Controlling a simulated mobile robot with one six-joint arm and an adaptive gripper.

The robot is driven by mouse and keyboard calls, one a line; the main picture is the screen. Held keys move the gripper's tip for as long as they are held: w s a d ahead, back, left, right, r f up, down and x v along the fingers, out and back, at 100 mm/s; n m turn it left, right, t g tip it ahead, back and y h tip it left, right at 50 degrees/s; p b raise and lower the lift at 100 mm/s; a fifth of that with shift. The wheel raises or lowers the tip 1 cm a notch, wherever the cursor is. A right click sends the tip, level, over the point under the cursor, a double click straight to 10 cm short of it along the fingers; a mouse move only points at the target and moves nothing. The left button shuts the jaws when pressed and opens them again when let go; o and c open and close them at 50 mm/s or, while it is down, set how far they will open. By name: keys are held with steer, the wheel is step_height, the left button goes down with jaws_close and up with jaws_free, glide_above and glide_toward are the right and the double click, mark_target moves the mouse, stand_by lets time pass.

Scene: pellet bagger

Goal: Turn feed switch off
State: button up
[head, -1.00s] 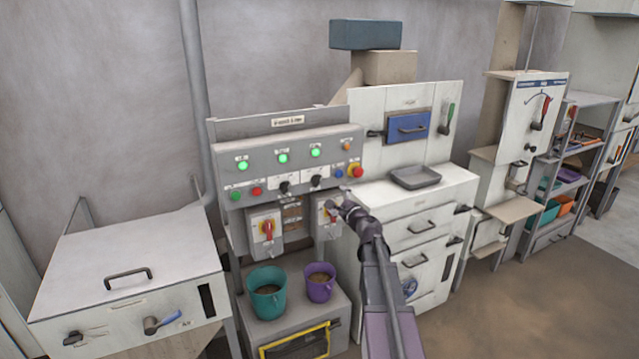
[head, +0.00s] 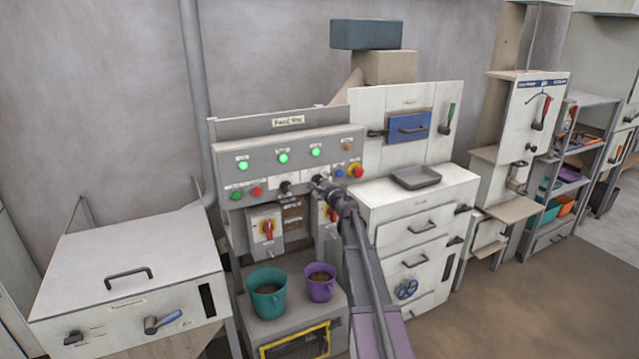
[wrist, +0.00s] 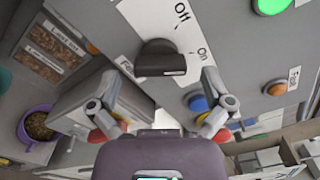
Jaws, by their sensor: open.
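In the wrist view, a black knob switch (wrist: 160,60) sits on a white plate marked Off and On. Which mark it points to is hard to tell. My gripper (wrist: 160,82) is open, with one finger on each side of the knob's near side and no clear contact. In the head view, my gripper (head: 322,184) is at the right knob on the lower row of the grey control panel (head: 220,165), and it largely hides that knob. Another black knob (head: 286,187) is to its left.
A red and yellow button (head: 356,170) and a blue button (head: 339,172) are close to the right of my gripper. Red-handled switches (head: 267,229) sit below the panel. A teal bucket (head: 267,290) and a purple bucket (head: 320,285) stand beneath.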

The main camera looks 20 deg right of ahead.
steer(key=shift+w, duration=0.7)
steer(key=c, duration=1.1)
steer(key=shift+n, duration=0.4)
steer(key=n, duration=1.1)
